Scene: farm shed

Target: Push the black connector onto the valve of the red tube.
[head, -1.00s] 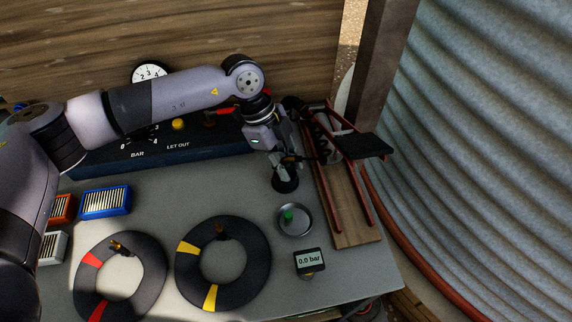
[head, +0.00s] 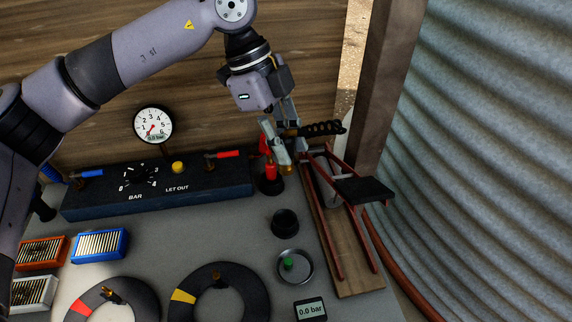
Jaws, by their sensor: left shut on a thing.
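The tube with red bands (head: 84,306) lies flat at the lower left, cut off by the frame's edge. Its brass valve (head: 112,296) stands up on the ring's inner side. My left gripper (head: 287,158) is far from it, at the back right of the bench beside the pump. It is shut on a slim dark piece with a brass-coloured end (head: 289,169), which seems to be the black connector; the fingers hide most of it. My right gripper is not in view.
A tube with yellow bands (head: 240,285) lies right of the red one. A black cup (head: 285,222), a dish with a green cap (head: 295,266) and a 0.0 bar display (head: 311,310) stand at right.

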